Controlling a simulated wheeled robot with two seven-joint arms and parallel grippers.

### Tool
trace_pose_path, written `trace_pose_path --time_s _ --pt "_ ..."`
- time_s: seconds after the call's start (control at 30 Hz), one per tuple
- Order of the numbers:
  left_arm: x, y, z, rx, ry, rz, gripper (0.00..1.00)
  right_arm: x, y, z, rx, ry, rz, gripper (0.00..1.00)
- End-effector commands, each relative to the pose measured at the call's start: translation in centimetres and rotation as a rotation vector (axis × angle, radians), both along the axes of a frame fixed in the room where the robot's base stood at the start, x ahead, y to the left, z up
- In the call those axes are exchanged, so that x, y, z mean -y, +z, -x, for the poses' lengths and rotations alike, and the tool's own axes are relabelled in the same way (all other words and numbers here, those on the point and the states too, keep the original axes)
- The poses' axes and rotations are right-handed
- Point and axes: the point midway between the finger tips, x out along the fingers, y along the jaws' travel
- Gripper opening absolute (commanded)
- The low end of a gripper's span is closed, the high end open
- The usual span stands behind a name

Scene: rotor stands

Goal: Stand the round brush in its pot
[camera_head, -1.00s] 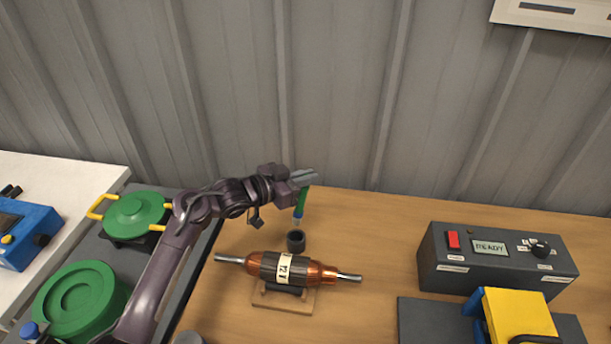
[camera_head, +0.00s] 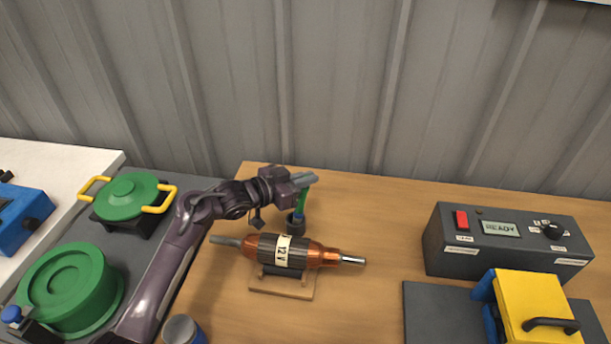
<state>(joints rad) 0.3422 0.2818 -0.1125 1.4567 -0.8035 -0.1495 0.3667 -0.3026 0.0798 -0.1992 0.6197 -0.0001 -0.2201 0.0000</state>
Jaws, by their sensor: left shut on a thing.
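The round brush (camera_head: 301,200) has a green handle and hangs upright from my left gripper (camera_head: 304,180), which is shut on its upper end. My right gripper is out of view.
A grey tester (camera_head: 503,241) reading READY and a yellow block (camera_head: 537,308) stand at the right. Green round containers (camera_head: 70,287) are at the left.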

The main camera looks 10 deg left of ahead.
Motion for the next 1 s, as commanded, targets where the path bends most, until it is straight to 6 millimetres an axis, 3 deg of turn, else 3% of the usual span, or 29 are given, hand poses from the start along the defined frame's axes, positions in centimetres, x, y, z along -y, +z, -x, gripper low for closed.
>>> trace_pose_path --time_s 0.33,0.37,0.53,0.83,1.0 --pt "0.0 -0.2 0.0 0.001 0.000 0.001 0.00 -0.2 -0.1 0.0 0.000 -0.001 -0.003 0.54" --pt "0.0 -0.2 0.0 0.001 0.000 0.001 0.11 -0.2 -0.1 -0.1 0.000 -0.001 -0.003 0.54" --pt "0.0 -0.2 0.0 0.001 0.000 0.001 0.32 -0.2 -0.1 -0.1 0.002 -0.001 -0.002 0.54" --pt "0.0 -0.1 0.0 0.001 0.000 0.000 0.32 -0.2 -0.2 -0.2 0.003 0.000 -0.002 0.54" --pt "0.0 1.8 -0.1 0.006 -0.001 -0.001 0.32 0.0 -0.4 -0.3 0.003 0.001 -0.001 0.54"
